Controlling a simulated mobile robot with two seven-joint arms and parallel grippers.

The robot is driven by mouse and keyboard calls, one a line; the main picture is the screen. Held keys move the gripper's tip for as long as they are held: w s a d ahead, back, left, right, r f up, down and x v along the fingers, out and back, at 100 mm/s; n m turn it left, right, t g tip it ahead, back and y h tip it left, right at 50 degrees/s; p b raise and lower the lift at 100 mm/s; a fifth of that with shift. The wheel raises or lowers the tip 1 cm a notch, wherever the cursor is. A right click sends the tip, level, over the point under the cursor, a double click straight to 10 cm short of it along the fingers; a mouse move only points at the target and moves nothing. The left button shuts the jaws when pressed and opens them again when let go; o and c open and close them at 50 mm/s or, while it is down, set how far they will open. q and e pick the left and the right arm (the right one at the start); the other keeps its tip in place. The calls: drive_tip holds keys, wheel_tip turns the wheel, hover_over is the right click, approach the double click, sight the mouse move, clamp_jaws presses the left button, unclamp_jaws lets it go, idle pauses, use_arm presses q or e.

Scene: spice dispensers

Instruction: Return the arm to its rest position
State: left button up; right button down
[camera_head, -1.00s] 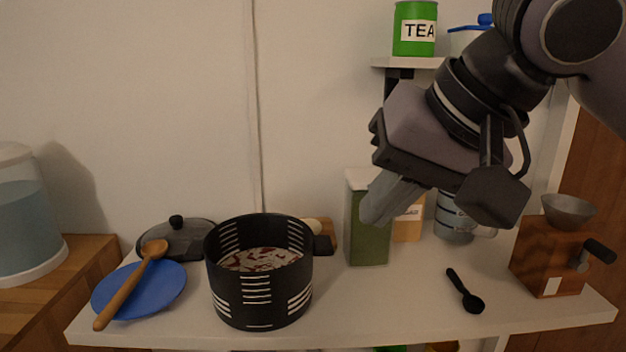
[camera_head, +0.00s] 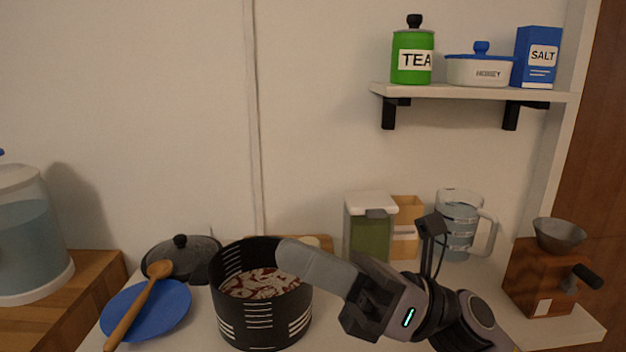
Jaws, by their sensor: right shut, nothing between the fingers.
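My right gripper (camera_head: 290,254) comes in from the lower right, low over the white counter, and points left. Its fingers are shut together with nothing between them. In the picture its fingertips overlap the right rim of the black pot (camera_head: 262,318); I cannot tell whether they touch it. The pot has white slots and holds pale and reddish contents. My left gripper is not in view.
A green spice dispenser (camera_head: 367,228), a measuring jug (camera_head: 459,225) and a wooden grinder (camera_head: 537,279) stand behind and right of my arm. A blue plate (camera_head: 170,309) with a wooden spoon (camera_head: 130,318) lies left. A shelf (camera_head: 470,93) hangs above.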

drive_tip(key=w+d+f+m+t+h+p, duration=0.15)
drive_tip(key=d+f+m+t+h, duration=0.4)
drive_tip(key=m, duration=0.65)
drive_tip(key=w+d+f+m+t+h+p, duration=0.1)
drive_tip(key=w+d+f+m+t+h, duration=0.2)
drive_tip(key=f+m+t+h, duration=0.65)
drive_tip(key=w+d+f+m+t+p, duration=0.15)
drive_tip(key=d+f+m+t, duration=0.35)
drive_tip(key=m, duration=0.9)
drive_tip(key=s+d+f+m+g+h, duration=0.3)
drive_tip(key=s+f+m, duration=0.3)
drive_tip(key=f, duration=0.5)
drive_tip(key=s+d+f+m+g+h, duration=0.3)
drive_tip(key=s+d+f+m+g, duration=0.1)
drive_tip(key=s+f, duration=0.5)
wheel_tip(320, 180, down, 2)
drive_tip(key=shift+d+f+m+g+p, duration=0.15)
drive_tip(key=shift+m+g+p, duration=0.25)
drive_tip(key=shift+m+g, duration=0.7)
